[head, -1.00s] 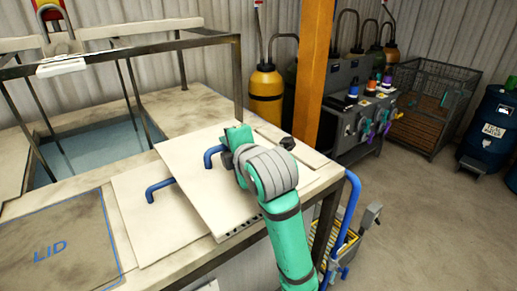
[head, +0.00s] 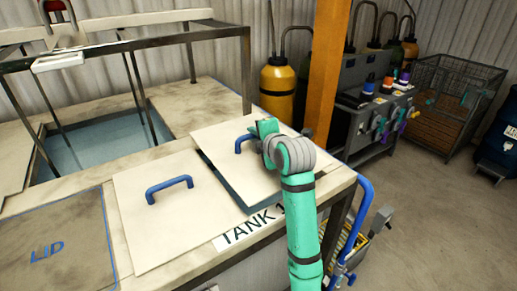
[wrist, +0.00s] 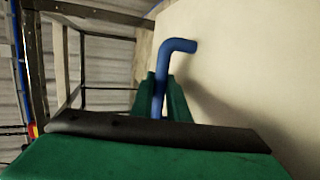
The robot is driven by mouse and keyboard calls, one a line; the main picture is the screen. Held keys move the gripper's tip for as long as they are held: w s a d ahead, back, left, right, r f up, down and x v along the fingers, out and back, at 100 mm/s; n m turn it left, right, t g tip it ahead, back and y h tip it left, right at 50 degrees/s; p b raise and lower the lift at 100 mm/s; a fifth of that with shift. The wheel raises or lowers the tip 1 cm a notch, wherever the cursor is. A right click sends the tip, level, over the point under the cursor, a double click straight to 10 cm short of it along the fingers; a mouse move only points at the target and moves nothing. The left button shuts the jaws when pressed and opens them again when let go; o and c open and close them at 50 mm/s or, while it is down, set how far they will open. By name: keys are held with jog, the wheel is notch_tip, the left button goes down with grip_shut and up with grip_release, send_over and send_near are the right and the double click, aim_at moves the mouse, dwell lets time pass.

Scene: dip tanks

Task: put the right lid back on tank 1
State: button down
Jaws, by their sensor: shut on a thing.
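The right lid (head: 222,158) is a pale flat panel over the right part of the bench marked TANK 1 (head: 248,228). My gripper (head: 243,143) is shut on its blue bar handle; the wrist view shows the handle (wrist: 163,75) between the green fingers. A dark blue-grey strip of opening (head: 222,180) shows along the right lid's left and front edge. Whether the lid touches the bench or hangs just above it I cannot tell. The left lid (head: 150,235), with its own blue handle (head: 168,189), lies flat beside that strip.
An outlined area marked LID (head: 50,250) on the bench is bare. An open tank with water (head: 85,150) lies behind under a metal frame (head: 150,45). An orange post (head: 327,75) stands behind my arm. A blue-handled trolley (head: 362,215) stands at the bench's right end.

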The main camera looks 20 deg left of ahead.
jog(key=w+f, duration=0.3)
jog(key=shift+f, duration=0.35)
jog(key=f, duration=0.3)
jog(key=shift+w+f, duration=0.2)
jog(key=shift+f, duration=0.1)
jog(key=c, duration=1.7)
grip_release()
jog(key=shift+f, duration=0.1)
jog(key=v, duration=1.2)
